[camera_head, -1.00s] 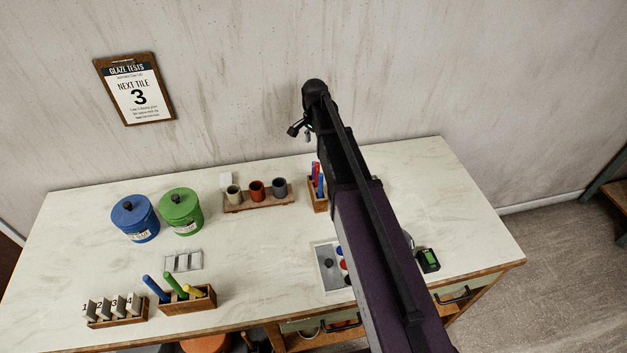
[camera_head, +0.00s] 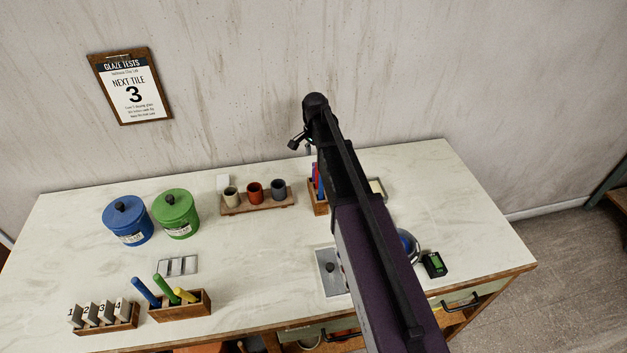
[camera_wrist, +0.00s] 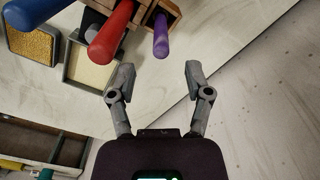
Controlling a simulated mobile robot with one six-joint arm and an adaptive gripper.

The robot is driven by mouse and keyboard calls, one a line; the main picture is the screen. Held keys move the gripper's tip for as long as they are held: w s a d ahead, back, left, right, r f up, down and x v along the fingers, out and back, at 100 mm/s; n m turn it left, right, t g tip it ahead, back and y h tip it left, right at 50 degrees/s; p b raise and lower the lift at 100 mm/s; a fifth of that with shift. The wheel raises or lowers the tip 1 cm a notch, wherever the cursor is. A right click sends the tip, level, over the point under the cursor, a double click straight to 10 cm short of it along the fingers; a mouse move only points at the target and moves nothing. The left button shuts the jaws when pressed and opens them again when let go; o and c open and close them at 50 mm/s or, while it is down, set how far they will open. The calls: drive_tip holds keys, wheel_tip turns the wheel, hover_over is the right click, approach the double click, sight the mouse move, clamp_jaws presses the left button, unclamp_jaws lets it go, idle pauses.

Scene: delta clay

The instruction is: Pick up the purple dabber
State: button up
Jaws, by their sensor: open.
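The purple dabber (camera_wrist: 161,36) stands in a wooden holder (camera_wrist: 174,10) at the top middle of the wrist view, its rounded end toward the camera. A red dabber (camera_wrist: 112,35) and a blue one (camera_wrist: 24,14) stand to its left. My gripper (camera_wrist: 158,80) is open and empty, with its fingers spread below the purple dabber in the picture and apart from it. In the head view the holder (camera_head: 319,208) stands at the back of the table, partly hidden by my arm; I cannot make out the purple dabber there.
Two square trays (camera_wrist: 92,68) (camera_wrist: 33,45) lie beside the holder. On the table (camera_head: 235,250) stand blue (camera_head: 128,222) and green (camera_head: 176,215) lidded pots, a rack of cups (camera_head: 257,206) and another dabber holder (camera_head: 180,310). The wall is close behind.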

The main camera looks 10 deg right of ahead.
drive_tip(key=shift+f, duration=0.15)
drive_tip(key=shift+f+b, duration=2.5)
drive_tip(key=shift+b, duration=0.1)
clamp_jaws()
